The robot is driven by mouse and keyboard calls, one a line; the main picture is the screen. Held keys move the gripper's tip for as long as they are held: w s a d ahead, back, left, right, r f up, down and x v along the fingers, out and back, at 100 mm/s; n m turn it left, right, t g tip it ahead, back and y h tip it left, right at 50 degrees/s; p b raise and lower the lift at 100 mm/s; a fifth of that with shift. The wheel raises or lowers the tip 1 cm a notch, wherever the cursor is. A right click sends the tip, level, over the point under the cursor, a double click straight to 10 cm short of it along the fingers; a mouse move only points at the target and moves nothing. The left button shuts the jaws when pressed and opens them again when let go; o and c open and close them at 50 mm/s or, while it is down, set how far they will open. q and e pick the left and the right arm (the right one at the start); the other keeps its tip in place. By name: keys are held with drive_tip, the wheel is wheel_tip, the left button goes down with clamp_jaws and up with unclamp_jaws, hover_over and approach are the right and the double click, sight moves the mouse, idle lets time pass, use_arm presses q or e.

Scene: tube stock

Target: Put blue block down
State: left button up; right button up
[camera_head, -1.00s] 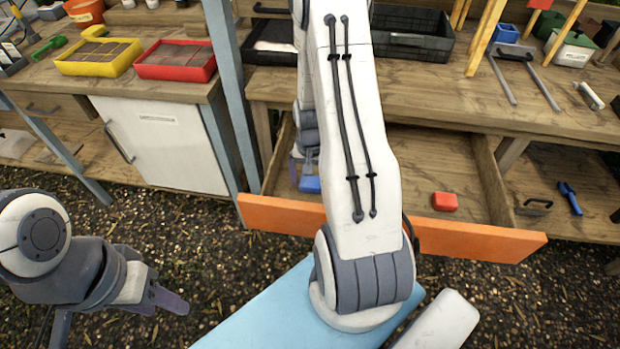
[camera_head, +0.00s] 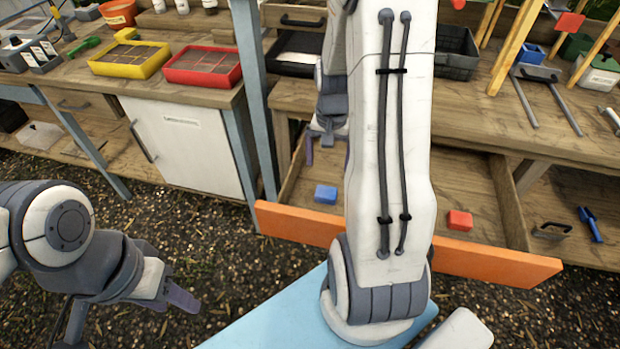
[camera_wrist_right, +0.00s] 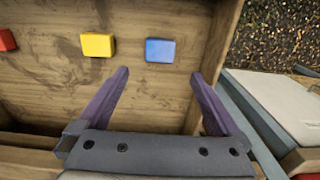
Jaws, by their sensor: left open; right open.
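The blue block (camera_head: 325,194) lies on the floor of the open drawer, near its left end in the head view. It also shows in the right wrist view (camera_wrist_right: 160,50), ahead of my right gripper (camera_wrist_right: 160,85) and apart from it. That gripper is open and empty, with one purple finger on each side of the view. In the head view the right gripper (camera_head: 328,148) is above the drawer, partly hidden by my own arm. My left gripper (camera_head: 170,292) is open and empty over the ground at the lower left.
The drawer (camera_head: 470,262) has an orange front. A red block (camera_head: 460,220) lies farther right in it, and a yellow block (camera_wrist_right: 98,45) lies between them in the wrist view. Yellow (camera_head: 130,58) and red (camera_head: 203,66) trays stand on the left bench.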

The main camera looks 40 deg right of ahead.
drive_tip(key=s+a+r+n, duration=0.1)
drive_tip(key=a+r+n, duration=0.3)
drive_tip(key=a, duration=0.6)
drive_tip(key=s+a+r+n, duration=0.25)
drive_tip(key=a+n, duration=0.25)
drive_tip(key=a, duration=0.6)
drive_tip(key=s+a+r+n+y, duration=0.1)
drive_tip(key=s+a+r+n, duration=0.3)
drive_tip(key=s+a+n, duration=0.4)
drive_tip(key=s+a, duration=0.2)
drive_tip(key=s, duration=0.2)
drive_tip(key=shift+s, duration=0.4)
drive_tip(key=shift+r, duration=0.1)
